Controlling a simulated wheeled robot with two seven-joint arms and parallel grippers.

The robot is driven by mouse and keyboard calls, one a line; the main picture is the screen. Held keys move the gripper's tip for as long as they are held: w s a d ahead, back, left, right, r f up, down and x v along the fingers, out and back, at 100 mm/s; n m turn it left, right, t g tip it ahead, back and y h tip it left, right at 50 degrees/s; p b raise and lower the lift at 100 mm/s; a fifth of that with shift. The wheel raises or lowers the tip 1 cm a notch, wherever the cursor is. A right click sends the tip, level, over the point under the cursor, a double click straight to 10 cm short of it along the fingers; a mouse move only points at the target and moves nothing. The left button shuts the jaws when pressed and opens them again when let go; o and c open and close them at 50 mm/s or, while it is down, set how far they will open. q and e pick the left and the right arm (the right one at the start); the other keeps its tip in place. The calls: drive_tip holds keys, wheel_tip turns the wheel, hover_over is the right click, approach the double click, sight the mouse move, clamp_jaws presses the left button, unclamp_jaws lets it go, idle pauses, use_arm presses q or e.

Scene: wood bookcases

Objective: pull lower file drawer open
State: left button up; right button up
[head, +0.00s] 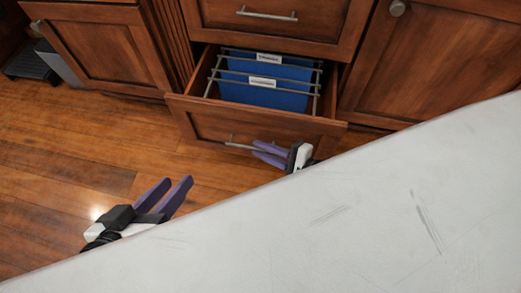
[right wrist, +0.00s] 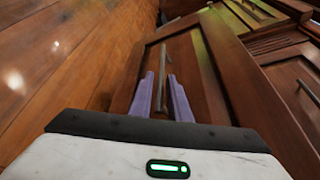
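The lower file drawer (head: 235,122) is pulled partway out of the cabinet and holds blue hanging folders (head: 262,93) with white labels. Its metal bar handle (head: 238,146) is on the front face. My right gripper (head: 256,148) is at the right part of this handle, its purple fingers close together. In the right wrist view the handle (right wrist: 168,65) runs between the two fingers (right wrist: 159,80), which look closed about it; the contact itself is not clear. My left gripper (head: 178,181) is open and empty, over the floor to the left of the drawer.
A closed upper drawer (head: 275,28) with a bar handle is above the open one. Closed cabinet doors stand left (head: 98,45) and right (head: 440,65). A pale scratched countertop (head: 370,220) fills the lower right. Wooden floor (head: 60,150) is clear at left.

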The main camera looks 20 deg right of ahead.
drive_tip(key=shift+w+a, duration=0.25)
drive_tip(key=shift+w, duration=0.1)
clamp_jaws()
idle(1.2)
